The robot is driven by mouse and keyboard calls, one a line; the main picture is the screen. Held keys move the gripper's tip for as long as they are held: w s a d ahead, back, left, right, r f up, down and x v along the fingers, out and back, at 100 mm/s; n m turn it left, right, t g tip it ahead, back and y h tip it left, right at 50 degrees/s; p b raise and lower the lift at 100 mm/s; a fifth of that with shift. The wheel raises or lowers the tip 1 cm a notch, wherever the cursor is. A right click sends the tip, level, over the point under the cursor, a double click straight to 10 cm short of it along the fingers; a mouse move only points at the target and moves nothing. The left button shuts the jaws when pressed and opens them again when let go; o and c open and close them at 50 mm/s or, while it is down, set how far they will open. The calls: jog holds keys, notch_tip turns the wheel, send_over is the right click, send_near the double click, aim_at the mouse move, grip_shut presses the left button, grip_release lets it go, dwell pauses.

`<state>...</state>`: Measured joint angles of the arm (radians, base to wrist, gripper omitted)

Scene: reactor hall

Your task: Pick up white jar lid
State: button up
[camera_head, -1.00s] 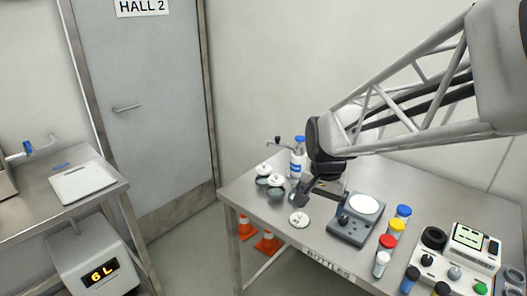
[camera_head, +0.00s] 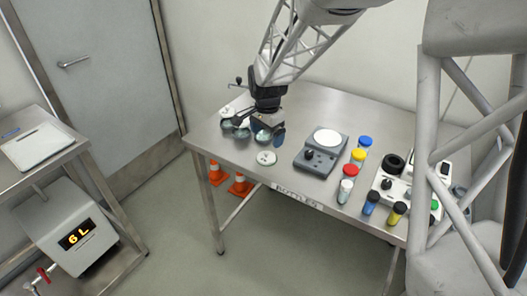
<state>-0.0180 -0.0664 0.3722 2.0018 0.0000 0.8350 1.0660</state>
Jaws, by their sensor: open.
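A round white jar lid (camera_head: 267,158) lies flat on the steel table near its front left edge, with small dark marks on top. My gripper (camera_head: 261,126) is open above the table, a little behind the lid and apart from it. It points down among small dark glass jars (camera_head: 241,131) and partly hides them. Another white lid (camera_head: 227,111) shows at the far left of this group. Whether the fingers touch a jar cannot be told.
Right of the lid stands a grey scale (camera_head: 318,158) with a white round plate. Farther right are vials with coloured caps (camera_head: 350,171) and a white device (camera_head: 393,183). Orange cones (camera_head: 240,186) stand below the table. Clear steel lies at the table's back.

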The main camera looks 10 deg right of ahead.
aim_at(267, 152)
jog(key=shift+f, duration=1.25)
jog(key=shift+f, duration=0.1)
jog(key=shift+f, duration=2.55)
jog(key=shift+c, duration=0.2)
jog(key=c, duration=1)
jog(key=shift+r, duration=0.15)
